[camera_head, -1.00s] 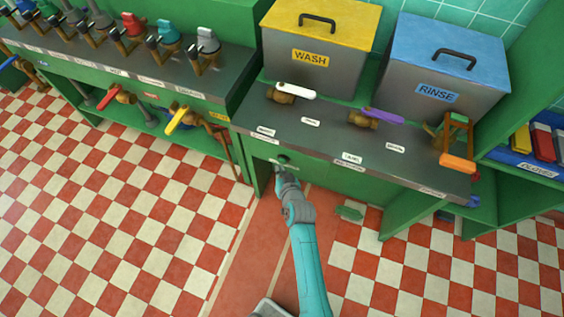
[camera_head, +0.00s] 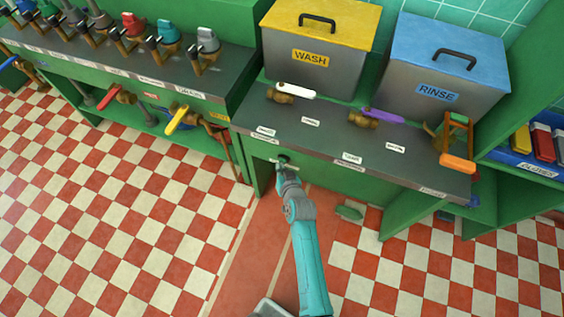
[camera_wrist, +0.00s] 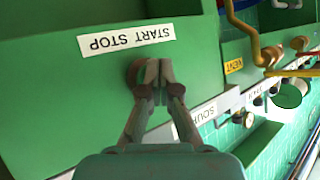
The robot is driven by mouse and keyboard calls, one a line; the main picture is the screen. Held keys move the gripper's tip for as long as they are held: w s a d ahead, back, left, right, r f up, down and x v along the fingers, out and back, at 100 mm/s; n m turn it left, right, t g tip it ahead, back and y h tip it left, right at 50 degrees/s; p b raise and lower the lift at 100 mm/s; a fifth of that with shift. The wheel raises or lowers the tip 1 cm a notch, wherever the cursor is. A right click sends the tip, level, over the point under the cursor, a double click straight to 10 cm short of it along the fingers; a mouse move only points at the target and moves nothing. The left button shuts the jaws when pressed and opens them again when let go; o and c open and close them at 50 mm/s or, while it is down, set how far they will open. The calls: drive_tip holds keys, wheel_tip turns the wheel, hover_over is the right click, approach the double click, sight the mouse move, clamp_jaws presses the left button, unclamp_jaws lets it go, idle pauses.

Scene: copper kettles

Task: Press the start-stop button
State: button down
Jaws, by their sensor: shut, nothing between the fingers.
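The start-stop button (camera_wrist: 132,74) is a dark reddish-brown round knob on the green front panel, partly hidden behind my fingertips in the wrist view. Its white START STOP label (camera_wrist: 127,40) appears upside down beside it. In the head view the button (camera_head: 284,158) is a small dark spot under the counter edge, just above my gripper (camera_head: 282,166). My gripper is shut and empty, and its fingertips (camera_wrist: 152,72) overlap the button's right side in the wrist view. I cannot tell whether they touch it or whether it is pushed in.
The counter (camera_head: 335,150) overhangs just above my gripper, with a white-handled valve (camera_head: 295,91) and a purple-handled valve (camera_head: 382,116). The WASH kettle (camera_head: 318,50) and RINSE kettle (camera_head: 446,65) stand behind. The checkered floor (camera_head: 120,210) at left is clear.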

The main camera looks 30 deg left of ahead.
drive_tip(key=shift+s+d, duration=0.25)
drive_tip(key=shift+s, duration=0.6)
drive_tip(key=shift+s, duration=0.1)
drive_tip(key=s, duration=0.2)
drive_tip(key=s+d, duration=0.1)
drive_tip(key=s, duration=0.2)
drive_tip(key=shift+s+d, duration=0.2)
drive_tip(key=shift+s, duration=0.15)
idle(0.5)
